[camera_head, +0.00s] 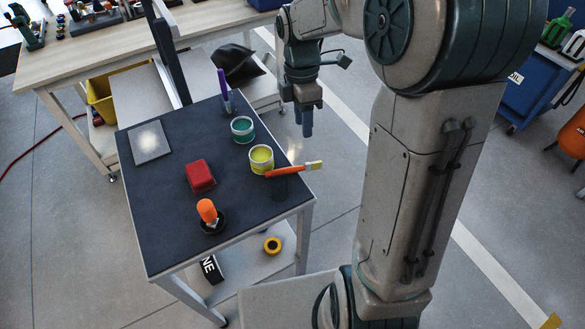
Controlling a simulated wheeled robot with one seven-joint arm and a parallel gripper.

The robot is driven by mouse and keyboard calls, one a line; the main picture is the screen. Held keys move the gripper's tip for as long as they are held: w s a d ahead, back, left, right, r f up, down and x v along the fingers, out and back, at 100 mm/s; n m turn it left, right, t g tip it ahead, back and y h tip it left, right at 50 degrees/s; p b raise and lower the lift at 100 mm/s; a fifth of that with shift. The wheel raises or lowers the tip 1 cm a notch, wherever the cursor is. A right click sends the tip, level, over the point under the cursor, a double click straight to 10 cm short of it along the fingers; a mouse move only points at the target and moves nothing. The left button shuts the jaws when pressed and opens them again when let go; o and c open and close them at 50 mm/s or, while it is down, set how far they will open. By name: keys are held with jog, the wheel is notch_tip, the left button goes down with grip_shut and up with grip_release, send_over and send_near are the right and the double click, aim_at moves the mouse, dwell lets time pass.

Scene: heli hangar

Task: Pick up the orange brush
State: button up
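The orange brush (284,172) shows near the right edge of the dark tabletop (165,235). It lies roughly level, its pale yellow bristle end pointing right and extending past the table edge in the picture. A dark upright support seems to be under it, and its left end is in front of a yellow paint can (261,162). My gripper (307,134) hangs fingers down, above and slightly right of the brush in the picture, clear of it. The blue fingers look small and close together, and I see nothing held between them.
The tabletop also holds a teal can (242,131), a red block (200,176), an orange-topped item (207,211) in a dark base, a grey plate (149,142) and an upright purple-handled item (222,85). A workbench (180,27) stands behind. Open floor lies to the right.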

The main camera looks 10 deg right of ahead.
jog(key=b, duration=0.1)
send_over(307, 164)
jog(key=w, duration=0.1)
notch_tip(307, 164, down, 8)
jog(key=shift+s+f+b, duration=0.2)
jog(key=shift+f, duration=1.1)
jog(key=shift+s+f+b, duration=0.15)
jog(key=shift+f+b, duration=0.05)
jog(key=shift+f, duration=1.05)
grip_shut()
